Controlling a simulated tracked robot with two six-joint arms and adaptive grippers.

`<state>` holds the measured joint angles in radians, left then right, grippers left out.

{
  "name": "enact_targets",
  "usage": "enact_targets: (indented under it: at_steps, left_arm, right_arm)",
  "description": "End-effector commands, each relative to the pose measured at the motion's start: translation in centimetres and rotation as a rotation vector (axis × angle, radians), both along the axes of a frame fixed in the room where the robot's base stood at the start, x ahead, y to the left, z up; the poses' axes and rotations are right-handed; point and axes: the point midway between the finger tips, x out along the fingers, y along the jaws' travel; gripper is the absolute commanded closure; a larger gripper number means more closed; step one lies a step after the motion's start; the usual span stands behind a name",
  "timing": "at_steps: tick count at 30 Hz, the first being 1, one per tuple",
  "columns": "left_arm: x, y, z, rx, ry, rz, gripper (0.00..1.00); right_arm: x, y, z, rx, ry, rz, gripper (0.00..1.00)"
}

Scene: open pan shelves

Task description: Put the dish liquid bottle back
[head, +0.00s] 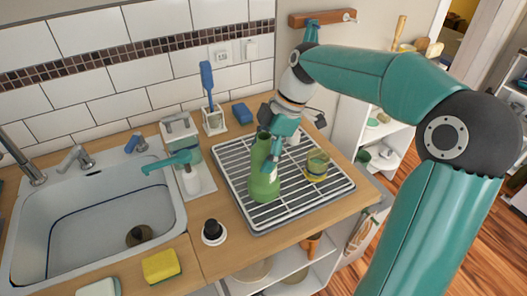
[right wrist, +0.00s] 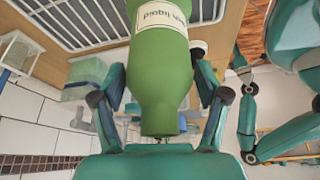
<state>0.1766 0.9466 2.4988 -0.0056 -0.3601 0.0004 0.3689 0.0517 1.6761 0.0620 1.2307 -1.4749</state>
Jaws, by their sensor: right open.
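The green dish liquid bottle (head: 264,186) stands upright on the wire drying rack (head: 327,202) by the sink. Gaps show between the bottle and the fingers. My left gripper is not clearly in either view.
A glass (head: 317,166) with a yellow base stands on the rack, right of the bottle. A black-topped white brush (head: 213,232), a yellow sponge (head: 161,266) and a pump dispenser (head: 190,180) are on the counter near the sink (head: 85,235). Open shelves (head: 385,135) stand at right.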

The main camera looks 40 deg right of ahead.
Motion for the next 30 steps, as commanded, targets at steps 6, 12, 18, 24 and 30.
enact_targets:
  at_steps: [6,12,18,24,30]
  left_arm:
    - [0.0,0.0,0.0,0.0,0.0,0.0,0.6]
    - [0.0,0.0,0.0,0.0,0.0,0.0,0.6]
    - [0.0,0.0,0.2,0.0,0.0,0.0,0.6]
    - [0.0,0.0,0.7,0.0,0.0,0.0,0.6]
    - [0.0,0.0,1.2,0.0,0.0,0.0,0.6]
  right_arm:
    - [0.0,0.0,0.0,0.0,-0.001,0.0,0.29]
    - [0.0,0.0,0.0,0.0,-0.001,0.0,0.29]
    - [0.0,-0.1,0.3,0.0,-0.001,0.0,0.29]
    - [-0.1,-0.3,0.9,0.0,-0.001,0.0,0.29]
    - [-0.3,-0.5,1.6,-0.001,-0.002,-0.001,0.29]
